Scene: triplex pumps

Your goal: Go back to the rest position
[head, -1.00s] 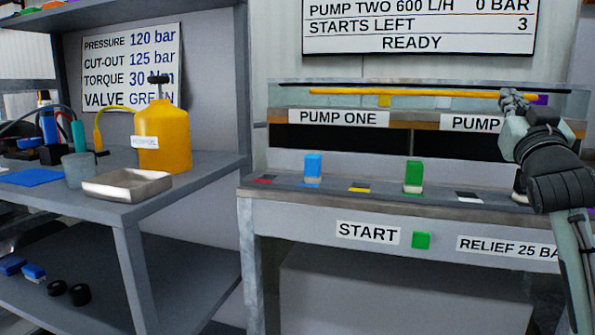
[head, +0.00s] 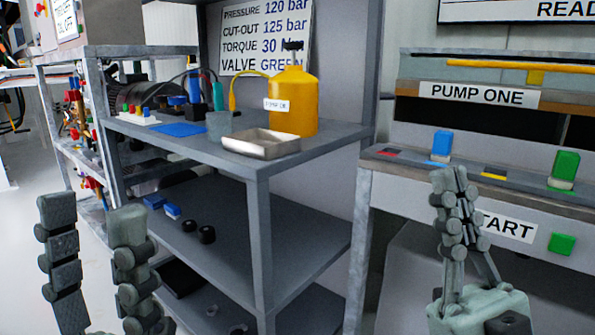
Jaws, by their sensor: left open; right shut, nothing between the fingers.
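My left gripper (head: 90,235) is at the lower left of the head view, its two fingers upright and spread apart with nothing between them. It is in front of the lower part of the grey shelf unit. My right gripper (head: 455,185) is at the lower right, pointing up, its fingers together and empty. It shows in front of the pump bench and hides part of the START label (head: 510,228). How near its fingertips are to the bench edge is hard to tell.
The grey shelf unit (head: 330,160) carries a yellow oil can (head: 292,105), a metal tray (head: 262,144), a grey cup (head: 219,126) and a blue mat (head: 182,129). The bench (head: 400,190) holds a blue block (head: 442,143) and a green block (head: 565,165). Floor shows at far left.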

